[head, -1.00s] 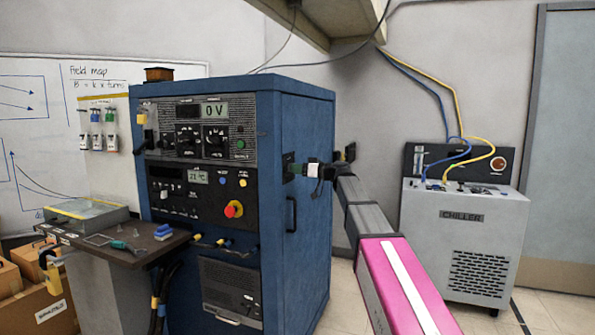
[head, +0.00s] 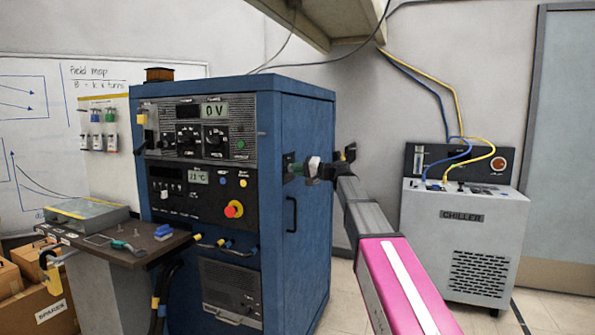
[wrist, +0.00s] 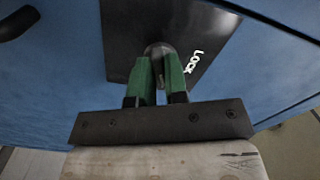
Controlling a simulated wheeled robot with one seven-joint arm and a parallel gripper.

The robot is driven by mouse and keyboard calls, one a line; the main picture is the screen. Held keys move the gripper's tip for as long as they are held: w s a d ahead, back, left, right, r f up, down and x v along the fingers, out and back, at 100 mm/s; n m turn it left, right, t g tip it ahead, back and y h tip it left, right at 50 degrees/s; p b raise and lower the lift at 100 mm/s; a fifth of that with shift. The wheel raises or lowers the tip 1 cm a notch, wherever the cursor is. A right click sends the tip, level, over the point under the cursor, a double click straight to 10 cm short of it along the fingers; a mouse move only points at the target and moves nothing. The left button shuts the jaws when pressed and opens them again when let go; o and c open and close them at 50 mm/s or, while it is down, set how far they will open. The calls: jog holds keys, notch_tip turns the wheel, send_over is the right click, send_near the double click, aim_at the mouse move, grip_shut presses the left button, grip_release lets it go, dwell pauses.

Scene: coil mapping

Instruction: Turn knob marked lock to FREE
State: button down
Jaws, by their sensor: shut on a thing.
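The knob marked lock (wrist: 160,50) is a dark round-ended knob on a black plate (wrist: 125,25) with the white word LOCK (wrist: 196,62) beside it. My gripper's two green fingers (wrist: 160,78) are shut on the knob, one on each side. The word and plate look tilted in the wrist view. In the head view my gripper (head: 296,168) reaches the right side of the blue cabinet (head: 305,125). The knob is hidden there behind the fingers. No FREE mark is visible.
A black handle (head: 291,214) is on the cabinet side below my gripper; its end seems to show at the wrist view's upper left. A grey chiller (head: 465,235) stands to the right. Open floor lies between. A shelf (head: 325,20) hangs overhead.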

jog(key=m, duration=0.4)
jog(key=shift+m, duration=0.4)
dwell(0.4)
jog(key=c, duration=1.1)
grip_release()
jog(key=shift+c, duration=0.2)
jog(key=shift+d, duration=0.1)
jog(key=v, duration=1)
jog(key=shift+d, duration=0.3)
jog(key=shift+s+r, duration=0.1)
